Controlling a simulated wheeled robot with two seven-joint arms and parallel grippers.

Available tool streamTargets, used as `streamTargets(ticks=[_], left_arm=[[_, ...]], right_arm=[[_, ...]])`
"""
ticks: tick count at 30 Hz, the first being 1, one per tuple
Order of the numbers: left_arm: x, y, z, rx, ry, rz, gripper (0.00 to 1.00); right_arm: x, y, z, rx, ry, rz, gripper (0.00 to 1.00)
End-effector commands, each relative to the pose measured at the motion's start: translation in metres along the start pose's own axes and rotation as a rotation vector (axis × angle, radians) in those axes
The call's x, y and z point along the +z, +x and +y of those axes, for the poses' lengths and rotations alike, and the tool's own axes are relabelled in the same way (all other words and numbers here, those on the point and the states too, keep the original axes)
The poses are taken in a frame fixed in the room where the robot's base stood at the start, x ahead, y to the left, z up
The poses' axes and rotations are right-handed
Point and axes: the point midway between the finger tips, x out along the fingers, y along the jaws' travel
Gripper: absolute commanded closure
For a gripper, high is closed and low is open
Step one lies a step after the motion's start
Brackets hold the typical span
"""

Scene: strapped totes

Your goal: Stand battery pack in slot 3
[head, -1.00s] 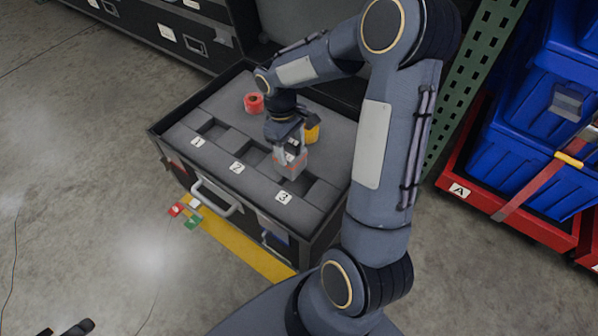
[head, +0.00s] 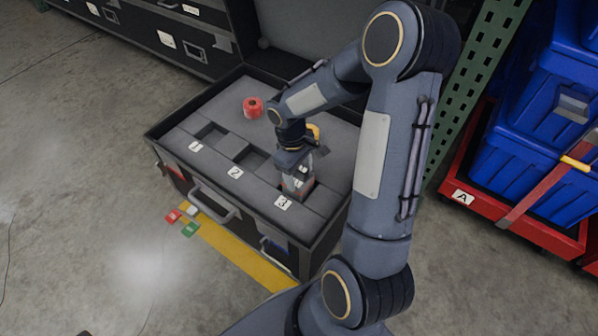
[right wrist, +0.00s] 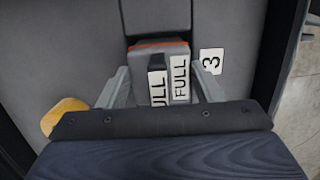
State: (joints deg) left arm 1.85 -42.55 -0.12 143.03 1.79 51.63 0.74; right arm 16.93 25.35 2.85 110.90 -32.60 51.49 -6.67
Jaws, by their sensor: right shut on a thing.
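The battery pack (head: 298,186) is a grey block with a reddish band. My right gripper (head: 297,172) is shut on it, pointing down. The pack is upright at slot 3, over or partly in the opening, beside the label 3 (head: 283,203). In the right wrist view, the pack's top (right wrist: 170,80) with white FULL labels shows between the two fingers (right wrist: 164,90), with label 3 (right wrist: 211,61) close by. The pack hides most of slot 3, so how deep it sits cannot be told. My left gripper is not seen.
The slots at label 1 (head: 195,147) and label 2 (head: 235,173) look empty. A red roll (head: 253,107) lies on the foam behind them. A yellow thing (right wrist: 64,115) is partly hidden behind my gripper. Blue totes on a red base (head: 520,222) stand at the right.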

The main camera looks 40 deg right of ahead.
Motion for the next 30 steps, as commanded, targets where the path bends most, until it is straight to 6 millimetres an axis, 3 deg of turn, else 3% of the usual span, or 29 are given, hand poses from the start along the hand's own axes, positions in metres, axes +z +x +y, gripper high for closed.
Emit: streamTargets(ticks=[2,3,8,16,20,30], left_arm=[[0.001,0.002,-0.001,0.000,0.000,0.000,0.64],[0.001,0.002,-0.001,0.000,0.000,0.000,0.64],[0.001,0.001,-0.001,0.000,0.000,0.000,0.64],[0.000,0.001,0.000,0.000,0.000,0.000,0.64],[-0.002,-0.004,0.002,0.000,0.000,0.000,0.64],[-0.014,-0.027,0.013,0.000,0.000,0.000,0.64]], right_arm=[[-0.001,0.002,0.000,0.001,0.000,0.001,1.00],[-0.001,0.003,0.000,0.000,0.000,0.000,0.39],[0.000,0.003,0.000,0.000,0.000,0.000,0.19],[0.000,0.002,0.000,0.000,0.000,0.000,0.19],[0.000,-0.009,0.000,0.001,0.000,0.002,0.19],[0.000,-0.080,0.000,0.002,0.000,0.004,0.19]])
